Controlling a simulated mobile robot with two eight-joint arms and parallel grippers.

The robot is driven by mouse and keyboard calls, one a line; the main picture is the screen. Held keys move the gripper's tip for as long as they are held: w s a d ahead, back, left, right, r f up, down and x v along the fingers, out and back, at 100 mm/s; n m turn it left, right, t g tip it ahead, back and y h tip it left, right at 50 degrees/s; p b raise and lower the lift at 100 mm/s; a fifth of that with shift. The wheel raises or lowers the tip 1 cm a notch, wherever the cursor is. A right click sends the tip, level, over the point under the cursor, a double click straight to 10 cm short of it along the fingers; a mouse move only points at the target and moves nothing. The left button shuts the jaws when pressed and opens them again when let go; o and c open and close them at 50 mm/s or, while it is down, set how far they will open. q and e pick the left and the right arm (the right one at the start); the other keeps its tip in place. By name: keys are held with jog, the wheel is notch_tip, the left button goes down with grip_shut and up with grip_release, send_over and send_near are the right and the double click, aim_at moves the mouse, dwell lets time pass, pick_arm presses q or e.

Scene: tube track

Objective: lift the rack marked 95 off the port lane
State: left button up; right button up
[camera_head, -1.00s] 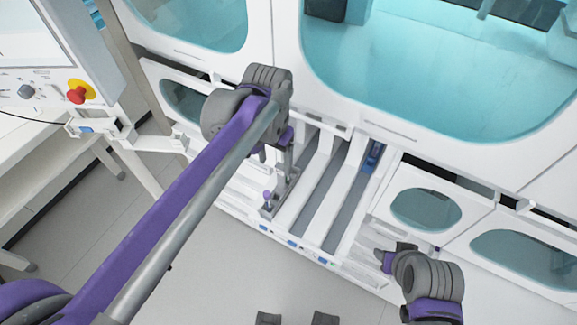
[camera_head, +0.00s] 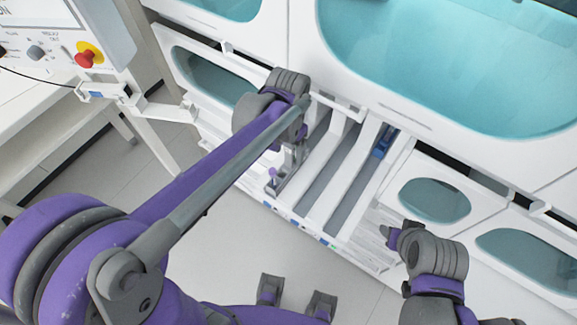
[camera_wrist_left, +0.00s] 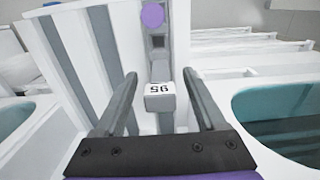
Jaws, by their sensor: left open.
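The rack marked 95 (camera_wrist_left: 158,45) is a narrow grey strip in a lane, with a purple-capped tube (camera_wrist_left: 152,15) standing in it. Its white end block with the upside-down "95" (camera_wrist_left: 160,90) lies between the fingers of my left gripper (camera_wrist_left: 159,76), with a gap on each side. My left gripper is open and holds nothing. In the head view the rack (camera_head: 289,180) sits in the leftmost lane shown, with my left gripper (camera_head: 293,148) at its far end. My right gripper (camera_head: 391,238) is low on the right, its fingers unclear.
Grey lanes with white dividers (camera_head: 327,178) run beside the rack. A blue item (camera_head: 384,142) sits in a lane further right. White housing with teal windows (camera_head: 440,60) rises behind. A red emergency button (camera_head: 87,57) is on the panel at left.

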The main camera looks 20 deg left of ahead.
pick_arm(q)
jog(key=shift+w+f, duration=0.1)
jog(key=shift+f, duration=0.75)
grip_shut()
